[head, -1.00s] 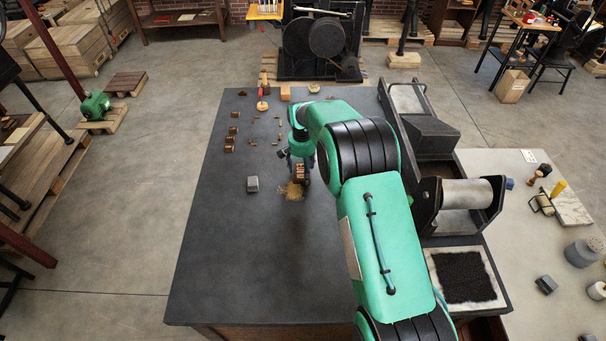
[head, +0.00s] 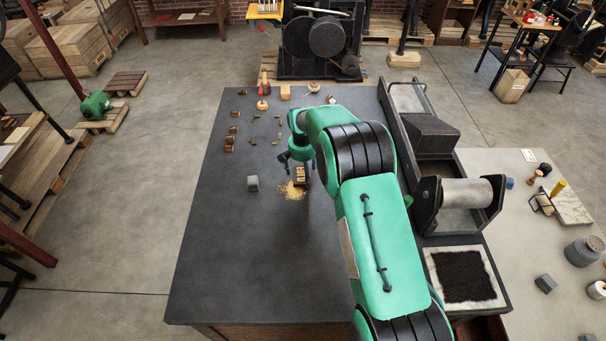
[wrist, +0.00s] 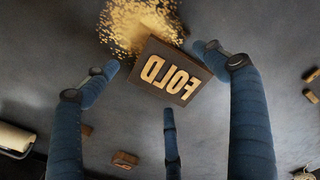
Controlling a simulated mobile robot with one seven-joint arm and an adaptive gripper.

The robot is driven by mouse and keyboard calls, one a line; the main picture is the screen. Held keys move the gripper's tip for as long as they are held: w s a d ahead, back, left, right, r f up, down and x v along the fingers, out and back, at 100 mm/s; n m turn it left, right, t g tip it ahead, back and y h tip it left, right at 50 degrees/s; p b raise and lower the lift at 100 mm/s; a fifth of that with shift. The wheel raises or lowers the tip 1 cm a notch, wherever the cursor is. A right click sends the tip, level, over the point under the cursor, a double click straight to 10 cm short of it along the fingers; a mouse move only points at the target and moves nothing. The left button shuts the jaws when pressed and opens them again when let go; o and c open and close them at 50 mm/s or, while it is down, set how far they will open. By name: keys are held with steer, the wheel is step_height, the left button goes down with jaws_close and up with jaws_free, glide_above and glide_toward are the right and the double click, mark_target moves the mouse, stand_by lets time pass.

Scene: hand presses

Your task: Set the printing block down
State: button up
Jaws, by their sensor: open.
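In the head view the block (head: 301,174) appears to rest on the dark table (head: 240,260), beside the shavings (head: 291,190). My gripper (head: 299,165) is over it, open and partly hidden by my arm.
Small copper-coloured pieces (head: 229,148) sit farther back. A press with a roller (head: 468,193) and a black inked pad (head: 463,277) are at right. The table's front left is clear.

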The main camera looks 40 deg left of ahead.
mark_target(303, 176)
step_height(303, 176, up, 12)
steer(key=shift+r, duration=0.15)
stand_by(0.7)
steer(key=shift+a, duration=0.1)
stand_by(0.9)
